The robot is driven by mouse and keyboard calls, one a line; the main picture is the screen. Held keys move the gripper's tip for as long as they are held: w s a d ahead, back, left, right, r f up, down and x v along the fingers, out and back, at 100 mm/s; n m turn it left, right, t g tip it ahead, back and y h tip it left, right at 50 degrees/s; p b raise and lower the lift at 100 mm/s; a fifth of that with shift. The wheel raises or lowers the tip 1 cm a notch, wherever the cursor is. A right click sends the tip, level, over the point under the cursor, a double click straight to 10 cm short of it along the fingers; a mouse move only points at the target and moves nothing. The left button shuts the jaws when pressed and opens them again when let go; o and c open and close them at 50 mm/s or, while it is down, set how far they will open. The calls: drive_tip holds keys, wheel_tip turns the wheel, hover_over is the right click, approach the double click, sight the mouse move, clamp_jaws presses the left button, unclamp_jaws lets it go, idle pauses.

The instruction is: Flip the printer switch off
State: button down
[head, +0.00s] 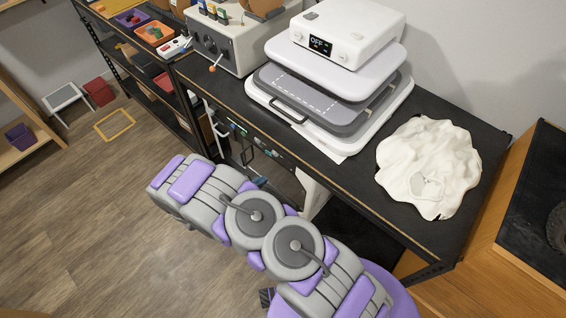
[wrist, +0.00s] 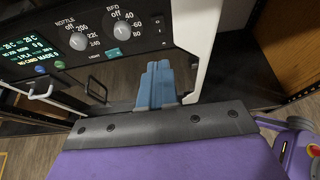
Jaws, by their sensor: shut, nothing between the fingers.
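The printer's black front panel (wrist: 75,45) fills the upper left of the wrist view, with a lit text display, a nozzle dial and a bed dial. Its white side (wrist: 200,40) is just right of the panel. In the head view the printer (head: 250,145) sits under the black bench, partly hidden by my arm. My gripper (wrist: 155,68) is shut and empty, its blue fingers pointing at the panel's lower right corner, below the bed dial. I cannot tell whether they touch it. My gripper (head: 260,183) also shows small in the head view.
The black bench (head: 470,132) holds a white heat press (head: 345,30) reading OFF, a crumpled white cloth (head: 428,165) and a grey box (head: 222,42) with a lever. A shelf with bins (head: 153,33) stands left. A wooden cabinet (head: 515,215) is at right. The left floor is mostly clear.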

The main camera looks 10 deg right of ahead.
drive_tip(key=shift+a+f, duration=0.15)
drive_tip(key=shift+a, duration=0.05)
drive_tip(key=r+b+x, duration=0.2)
drive_tip(key=b+x, duration=0.1)
drive_tip(key=x, duration=1)
drive_tip(key=shift+w+d, duration=0.4)
drive_tip(key=shift+d, duration=0.15)
drive_tip(key=shift+d, duration=0.1)
drive_tip(key=shift+w, duration=0.15)
drive_tip(key=shift+r+p, duration=0.15)
drive_tip(key=shift+p, duration=0.2)
